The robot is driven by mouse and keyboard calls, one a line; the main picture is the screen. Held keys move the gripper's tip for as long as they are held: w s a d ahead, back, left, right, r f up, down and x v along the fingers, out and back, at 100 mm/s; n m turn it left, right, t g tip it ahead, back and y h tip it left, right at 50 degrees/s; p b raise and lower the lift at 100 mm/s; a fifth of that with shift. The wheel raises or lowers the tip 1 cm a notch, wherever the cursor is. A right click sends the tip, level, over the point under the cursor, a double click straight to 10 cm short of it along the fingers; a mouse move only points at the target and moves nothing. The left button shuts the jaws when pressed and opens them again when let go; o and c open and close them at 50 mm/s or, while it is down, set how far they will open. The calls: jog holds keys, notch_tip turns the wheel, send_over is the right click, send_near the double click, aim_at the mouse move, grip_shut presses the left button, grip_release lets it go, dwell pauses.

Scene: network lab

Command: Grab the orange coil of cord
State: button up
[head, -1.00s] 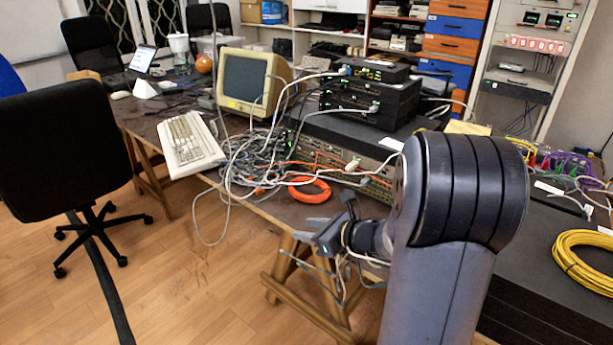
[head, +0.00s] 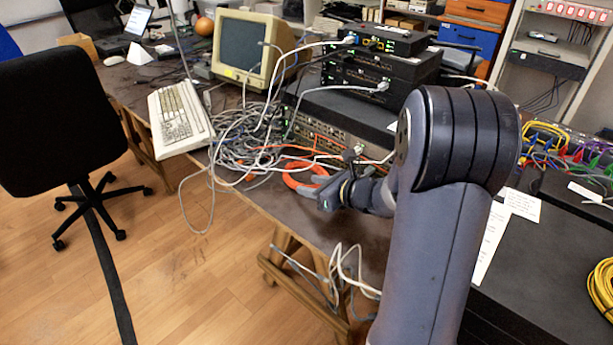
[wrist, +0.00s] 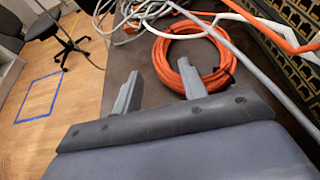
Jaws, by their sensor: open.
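The orange coil of cord (head: 292,181) lies on the dark table near its front edge, beside a tangle of grey cables. In the head view my gripper (head: 322,187) is at table height over the coil's right side and hides part of it. In the wrist view the coil (wrist: 160,62) shows as a nearly full ring, tied with a dark band at its right. My gripper (wrist: 158,85) is open there. Its right finger reaches over the inside of the coil, and its left finger is outside, left of the ring. I cannot tell whether the fingers touch the cord.
Tangled grey cables (head: 235,140) lie just left of and behind the coil. White and orange cables run to the rack equipment (head: 325,138) behind it. A beige keyboard (head: 178,118) and monitor (head: 250,48) stand further left. Open floor lies in front of the table.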

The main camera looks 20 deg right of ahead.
aim_at(294, 183)
jog(key=x, duration=0.5)
jog(key=shift+w+a+f, duration=0.2)
jog(key=shift+a, duration=0.15)
grip_shut()
